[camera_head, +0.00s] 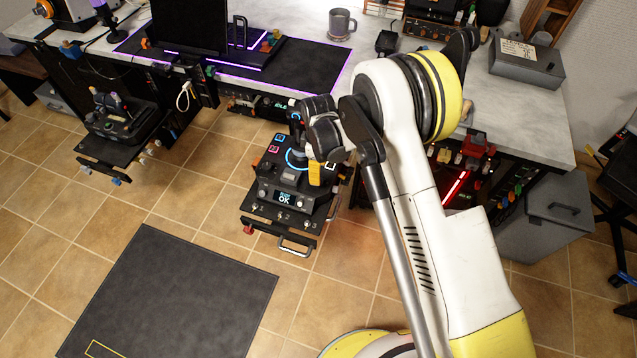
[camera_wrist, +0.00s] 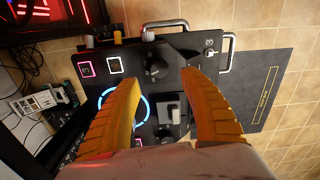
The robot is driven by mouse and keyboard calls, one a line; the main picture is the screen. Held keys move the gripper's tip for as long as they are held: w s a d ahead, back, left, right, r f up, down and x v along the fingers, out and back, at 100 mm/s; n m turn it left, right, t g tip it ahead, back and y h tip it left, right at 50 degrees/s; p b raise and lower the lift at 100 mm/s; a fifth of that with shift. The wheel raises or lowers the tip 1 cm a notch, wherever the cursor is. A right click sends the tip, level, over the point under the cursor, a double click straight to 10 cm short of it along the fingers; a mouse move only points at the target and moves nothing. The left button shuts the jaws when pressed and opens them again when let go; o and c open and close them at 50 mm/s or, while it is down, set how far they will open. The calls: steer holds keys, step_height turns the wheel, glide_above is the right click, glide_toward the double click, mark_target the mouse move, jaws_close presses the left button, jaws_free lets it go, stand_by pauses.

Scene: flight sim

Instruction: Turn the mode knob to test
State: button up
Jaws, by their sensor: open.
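The control panel with the joystick (camera_head: 296,150) stands at the front of the desk, with a small screen reading OK (camera_head: 284,199). In the wrist view, a round black knob (camera_wrist: 157,69) with small marks around it sits on the panel face (camera_wrist: 205,48). I cannot read those marks, so its setting is unclear. My gripper (camera_wrist: 162,76) is open, its two orange fingers apart with the knob seen between their tips; I see no contact. In the head view, my gripper (camera_head: 315,174) is over the panel's right side, and my arm hides part of it.
A blue-lit ring (camera_wrist: 140,100) lies partly behind the left finger, with a grey block (camera_wrist: 171,108) between the fingers. Metal handles (camera_wrist: 229,48) stick out at the panel's edge. A second panel (camera_head: 118,120) stands left. A dark mat (camera_head: 165,295) covers the floor in front.

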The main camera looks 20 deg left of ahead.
step_height(320, 180, down, 6)
steer(key=shift+f+b, duration=0.15)
steer(key=shift+b, duration=0.9)
jaws_close()
